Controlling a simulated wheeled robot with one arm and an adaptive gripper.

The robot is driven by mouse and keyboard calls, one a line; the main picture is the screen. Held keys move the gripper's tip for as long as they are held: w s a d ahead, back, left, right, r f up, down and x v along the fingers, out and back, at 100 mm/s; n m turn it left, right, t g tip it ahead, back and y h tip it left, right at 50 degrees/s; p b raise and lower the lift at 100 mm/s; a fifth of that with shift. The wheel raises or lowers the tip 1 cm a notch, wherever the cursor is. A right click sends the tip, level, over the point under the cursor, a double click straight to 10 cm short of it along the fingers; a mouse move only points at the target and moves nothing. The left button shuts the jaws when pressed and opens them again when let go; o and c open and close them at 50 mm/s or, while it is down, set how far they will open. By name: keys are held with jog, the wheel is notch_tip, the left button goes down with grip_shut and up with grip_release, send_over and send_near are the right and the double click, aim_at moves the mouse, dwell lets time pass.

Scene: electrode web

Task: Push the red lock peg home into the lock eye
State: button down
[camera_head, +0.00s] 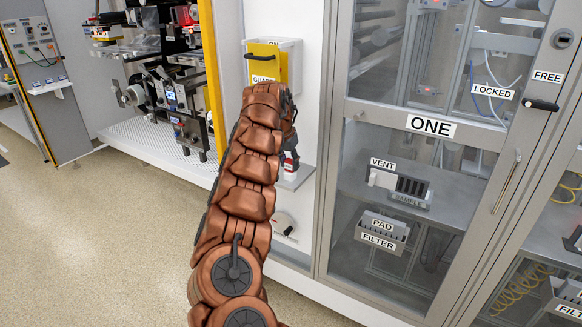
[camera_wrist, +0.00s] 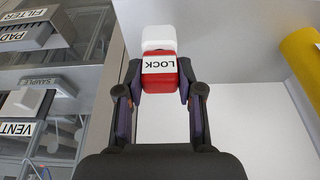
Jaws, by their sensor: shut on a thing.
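The red lock peg (camera_wrist: 169,84) has a white end and a white label reading LOCK. In the wrist view it sits between the two fingers of my gripper (camera_wrist: 160,76), which is shut on it. In the head view a small part of the peg (camera_head: 290,164) shows beyond my arm, above a small grey ledge on the white panel. My gripper (camera_head: 290,138) is mostly hidden there behind my copper arm. I cannot make out the lock eye in either view, nor whether the peg touches the ledge.
The ledge (camera_head: 299,178) juts from the white panel. A yellow GUARD plate (camera_head: 264,62) sits in a white holder above. To the right is a glazed cabinet door labelled ONE (camera_head: 431,126), with a black handle (camera_head: 541,104) between LOCKED and FREE labels. Floor is clear at left.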

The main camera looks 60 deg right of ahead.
jog(key=shift+r, duration=0.75)
dwell(0.8)
jog(key=shift+r+p, duration=1.15)
jog(key=shift+r, duration=0.5)
